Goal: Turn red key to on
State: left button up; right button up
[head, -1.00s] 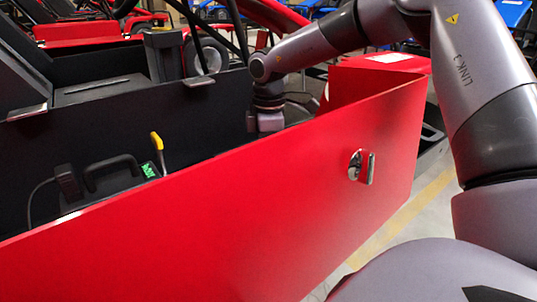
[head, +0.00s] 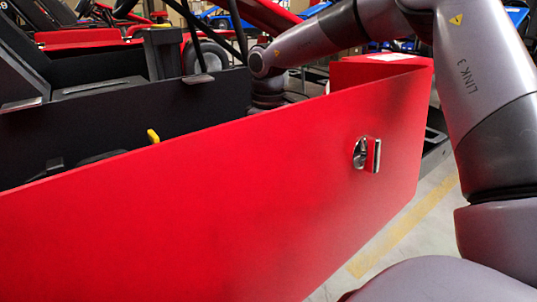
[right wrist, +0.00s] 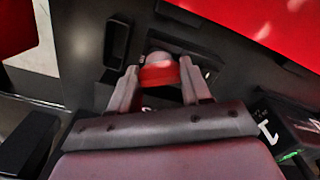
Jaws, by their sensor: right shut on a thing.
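The red key (right wrist: 157,75) shows in the right wrist view as a blurred red piece with a greyish end, in front of a black recessed panel. My right gripper (right wrist: 161,82) has one finger on each side of the red key and is shut on it. How far the key is turned is too blurred to tell. In the head view the right gripper's fingers are hidden behind the red panel (head: 230,200); only the wrist above them shows. My left gripper is in neither view.
The red panel has a metal latch (head: 367,155) and stands in front of the black compartment (head: 215,100). A yellow-tipped lever (head: 153,136) peeks over its edge. A dark box with a green light (right wrist: 290,130) is at the right in the wrist view. Karts stand behind.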

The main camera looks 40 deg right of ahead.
jog(key=o, duration=1.1)
pick_arm(q)
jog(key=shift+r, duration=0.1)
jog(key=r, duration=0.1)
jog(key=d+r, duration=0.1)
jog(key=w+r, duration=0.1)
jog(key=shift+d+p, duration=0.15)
jog(key=shift+p, duration=0.2)
pick_arm(e)
notch_tip(320, 180, up, 7)
jog(key=shift+r, duration=0.15)
jog(key=shift+d, duration=0.1)
